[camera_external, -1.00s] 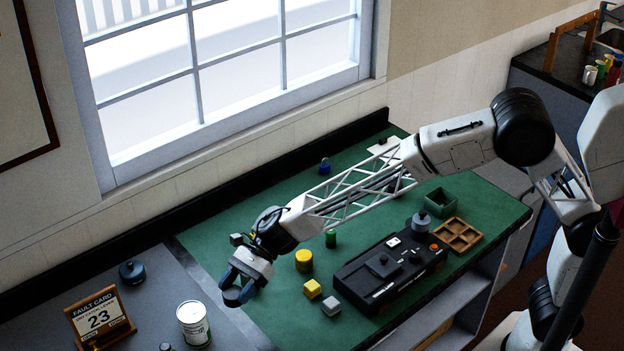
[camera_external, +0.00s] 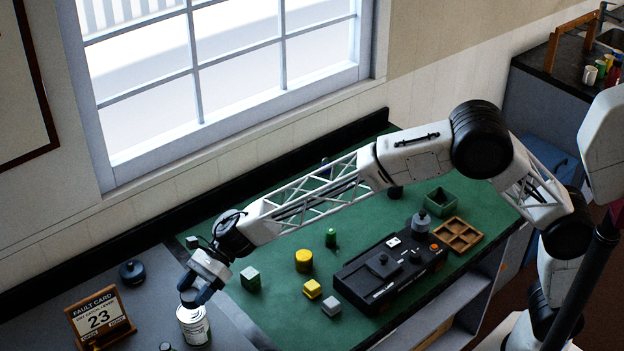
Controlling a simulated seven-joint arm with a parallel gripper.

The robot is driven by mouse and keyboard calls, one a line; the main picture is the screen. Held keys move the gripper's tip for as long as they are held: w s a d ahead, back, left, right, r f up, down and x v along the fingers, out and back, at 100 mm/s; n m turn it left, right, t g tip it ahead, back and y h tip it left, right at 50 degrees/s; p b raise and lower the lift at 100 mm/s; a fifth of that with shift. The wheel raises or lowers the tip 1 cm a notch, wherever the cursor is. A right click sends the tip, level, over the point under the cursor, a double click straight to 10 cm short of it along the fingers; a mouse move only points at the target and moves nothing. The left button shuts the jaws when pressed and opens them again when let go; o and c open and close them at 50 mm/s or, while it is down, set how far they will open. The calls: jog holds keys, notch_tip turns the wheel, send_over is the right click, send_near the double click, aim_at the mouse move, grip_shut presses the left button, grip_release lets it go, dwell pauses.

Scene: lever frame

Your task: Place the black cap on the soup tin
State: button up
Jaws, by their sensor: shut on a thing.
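The soup tin (camera_external: 194,326) is a white can with a printed label, upright on the grey surface at the lower left, right of the fault card. My gripper (camera_external: 194,294) is directly over the tin, its fingers pointing down and shut on a small dark thing, apparently the black cap (camera_external: 189,302). The cap is mostly hidden by the fingers. It is at the tin's top rim; I cannot tell whether it touches or sits level. The tin's top is partly hidden by my gripper.
A fault card stand (camera_external: 99,316) is left of the tin, with a dark knobbed disc (camera_external: 132,271) behind. On the green mat are a grey-green cube (camera_external: 250,278), a yellow cylinder (camera_external: 303,260), a yellow block (camera_external: 312,288), a black device (camera_external: 390,272) and a wooden tray (camera_external: 462,236).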

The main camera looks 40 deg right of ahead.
jog(key=shift+w+a, duration=0.1)
dwell(0.3)
jog(key=shift+w+a+f, duration=0.1)
jog(key=shift+a, duration=0.1)
jog(key=shift+w+a+f, duration=0.1)
jog(key=shift+f, duration=1.6)
jog(key=shift+f, duration=0.15)
jog(key=o, duration=0.9)
jog(key=shift+r, duration=0.2)
jog(key=v, duration=1.2)
jog(key=shift+f, duration=0.1)
